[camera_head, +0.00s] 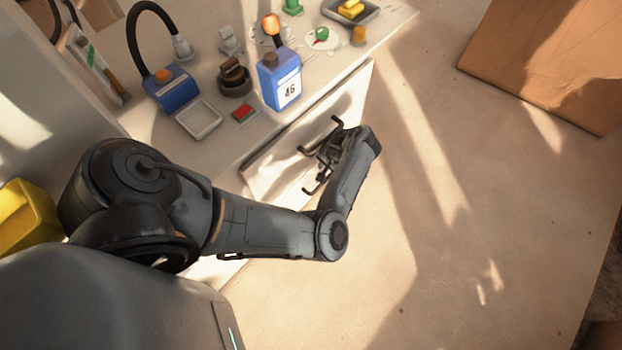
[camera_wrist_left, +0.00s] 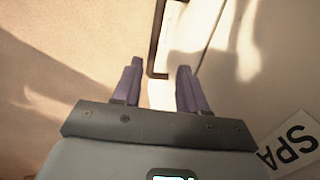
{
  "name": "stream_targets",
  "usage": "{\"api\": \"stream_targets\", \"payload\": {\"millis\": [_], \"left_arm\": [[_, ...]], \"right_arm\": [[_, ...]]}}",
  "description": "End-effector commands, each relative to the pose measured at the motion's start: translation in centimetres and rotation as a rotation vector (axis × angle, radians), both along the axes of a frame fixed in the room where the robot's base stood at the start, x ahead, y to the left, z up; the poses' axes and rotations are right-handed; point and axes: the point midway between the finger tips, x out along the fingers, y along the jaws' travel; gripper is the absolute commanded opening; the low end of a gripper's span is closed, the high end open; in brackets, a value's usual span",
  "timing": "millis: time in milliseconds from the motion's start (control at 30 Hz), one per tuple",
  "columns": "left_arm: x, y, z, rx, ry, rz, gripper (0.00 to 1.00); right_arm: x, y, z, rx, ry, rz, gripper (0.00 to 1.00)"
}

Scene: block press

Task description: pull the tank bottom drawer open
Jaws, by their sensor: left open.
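A pale cabinet front (camera_head: 272,168) stands below the worktop's front edge in the head view. A dark bar handle (camera_head: 322,138) runs along it; I cannot tell from this view which drawer it belongs to. My left gripper (camera_head: 318,174) is just in front of the panel, by the handle, partly hidden by its own wrist. In the left wrist view its two purple fingers (camera_wrist_left: 158,86) are open and apart. A dark handle (camera_wrist_left: 155,40) rises from between the fingertips to the top edge. Nothing is gripped, and the handle's depth between the fingers is unclear. My right gripper is not in view.
The worktop (camera_head: 222,150) holds a blue bottle (camera_head: 281,85) marked 46, a blue device with a hose (camera_head: 172,90), a white tray (camera_head: 199,119) and several small parts. A cardboard box (camera_head: 550,60) stands at upper right. Floor before the cabinet is clear. A sign (camera_wrist_left: 290,146) reads "SPA".

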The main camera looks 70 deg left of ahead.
Motion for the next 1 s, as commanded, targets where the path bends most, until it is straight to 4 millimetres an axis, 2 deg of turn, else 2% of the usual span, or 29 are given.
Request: {"api": "stream_targets", "payload": {"millis": [300, 700, 1000], "left_arm": [[-0.4, 0.7, -3.4, 0.002, 0.000, 0.002, 0.42], [-0.7, 1.7, -9.1, 0.003, -0.001, 0.001, 0.42], [-0.9, 2.1, -10.4, 0.004, -0.002, 0.000, 0.42]], "right_arm": [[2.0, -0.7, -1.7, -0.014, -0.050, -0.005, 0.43], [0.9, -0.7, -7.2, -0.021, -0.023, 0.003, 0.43], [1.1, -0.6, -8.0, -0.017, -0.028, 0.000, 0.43]]}}
